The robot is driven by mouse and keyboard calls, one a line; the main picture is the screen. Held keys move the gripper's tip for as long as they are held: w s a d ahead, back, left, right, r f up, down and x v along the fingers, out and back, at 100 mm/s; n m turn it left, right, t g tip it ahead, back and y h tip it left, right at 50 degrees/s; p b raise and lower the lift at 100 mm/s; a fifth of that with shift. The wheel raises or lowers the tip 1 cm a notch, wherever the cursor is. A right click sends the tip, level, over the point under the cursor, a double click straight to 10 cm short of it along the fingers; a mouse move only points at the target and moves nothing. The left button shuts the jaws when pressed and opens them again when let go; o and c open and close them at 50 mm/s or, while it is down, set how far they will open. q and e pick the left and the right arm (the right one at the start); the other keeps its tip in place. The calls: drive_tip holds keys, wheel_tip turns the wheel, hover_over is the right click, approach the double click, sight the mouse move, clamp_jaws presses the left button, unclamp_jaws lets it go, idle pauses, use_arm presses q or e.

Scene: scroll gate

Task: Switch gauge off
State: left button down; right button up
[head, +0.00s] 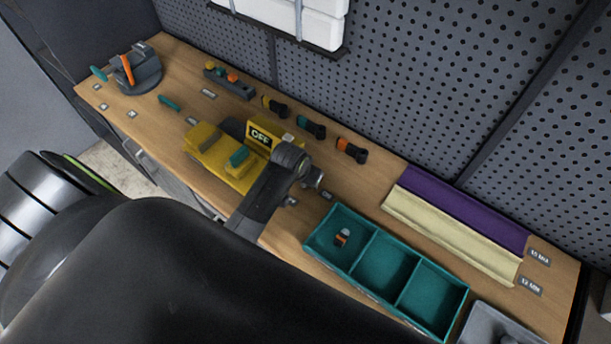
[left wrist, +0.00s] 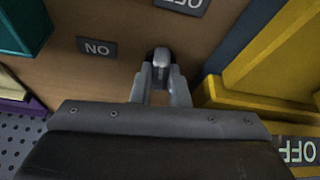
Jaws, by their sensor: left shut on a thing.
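The yellow gauge (head: 222,155) stands on the bench, and its sign (head: 260,137) reads OFF. It also shows at the right of the left wrist view (left wrist: 262,70). My left gripper (head: 314,179) is low over the bench between the gauge and the teal tray. In the left wrist view my left gripper (left wrist: 161,82) is shut on a small silver switch lever (left wrist: 161,58). The lever stands by a dark slot. An ON label (left wrist: 97,47) lies left of it and an OFF label (left wrist: 182,4) lies above it. The fingers partly hide the lever. My right gripper is not in view.
The teal tray (head: 362,262) with three compartments is right of my gripper. A purple strip (head: 465,212) and a cream strip (head: 450,235) lie behind it. Several handled tools (head: 312,128) lie along the pegboard (head: 400,90). A grey holder (head: 138,75) stands far left.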

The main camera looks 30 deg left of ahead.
use_arm(q)
drive_tip(key=shift+w+r, duration=0.1)
idle(0.5)
drive_tip(key=c, duration=1.4)
unclamp_jaws()
drive_tip(key=shift+s+r, duration=0.2)
drive_tip(key=shift+r, duration=0.2)
drive_tip(key=b+v, duration=0.1)
drive_tip(key=v, duration=1.5)
drive_tip(key=shift+r+b, duration=0.2)
drive_tip(key=shift+b, duration=0.2)
drive_tip(key=shift+a, duration=0.1)
